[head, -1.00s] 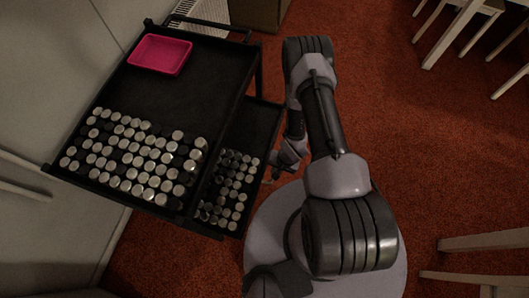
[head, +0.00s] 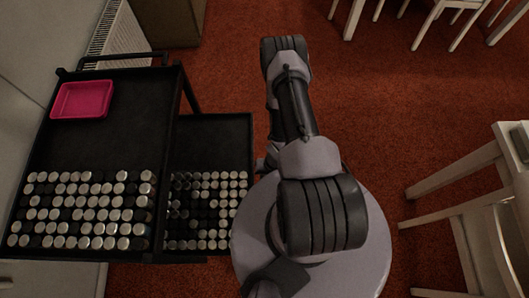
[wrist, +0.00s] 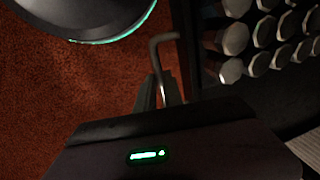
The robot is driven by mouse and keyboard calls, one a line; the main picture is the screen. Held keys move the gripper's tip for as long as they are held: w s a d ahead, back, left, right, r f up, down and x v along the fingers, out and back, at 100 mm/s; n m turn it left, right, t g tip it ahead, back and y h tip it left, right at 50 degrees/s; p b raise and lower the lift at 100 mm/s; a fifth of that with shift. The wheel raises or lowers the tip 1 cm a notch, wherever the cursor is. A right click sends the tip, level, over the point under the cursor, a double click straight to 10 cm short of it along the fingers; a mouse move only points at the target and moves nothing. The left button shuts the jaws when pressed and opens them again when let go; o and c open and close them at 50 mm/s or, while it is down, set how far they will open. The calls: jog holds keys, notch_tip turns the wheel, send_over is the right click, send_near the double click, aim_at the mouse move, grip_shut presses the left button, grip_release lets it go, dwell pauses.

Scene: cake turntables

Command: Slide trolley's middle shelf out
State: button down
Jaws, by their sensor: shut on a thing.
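The black trolley (head: 140,95) stands at the left in the head view. Its middle shelf (head: 228,128) sticks out to the right from under the top shelf, with rows of dark and silver-lidded jars (head: 210,205) on its near part. My gripper (wrist: 160,92) is shut on a thin bent metal handle (wrist: 164,42) in the wrist view, beside the shelf's edge. In the head view my arm mostly hides the gripper at the shelf's right side. Jars also show at the upper right of the wrist view (wrist: 258,50).
The top shelf carries a pink tray (head: 82,100) and many jars (head: 85,210). White chairs (head: 465,215) stand at the right, more at the back. A brown cabinet (head: 168,20) and radiator (head: 115,30) are behind. Red carpet (head: 375,110) is clear around my base.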

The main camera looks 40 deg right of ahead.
jog(key=c, duration=1.5)
grip_release()
jog(key=shift+r, duration=0.1)
jog(key=d+r+p, duration=0.1)
jog(key=r+p, duration=0.1)
jog(key=r, duration=0.3)
jog(key=s+r+p, duration=0.1)
jog(key=r+p, duration=0.1)
jog(key=r, duration=0.4)
jog(key=s+d+r+p, duration=0.1)
jog(key=r+p, duration=0.2)
jog(key=r, duration=0.3)
jog(key=shift+d, duration=0.35)
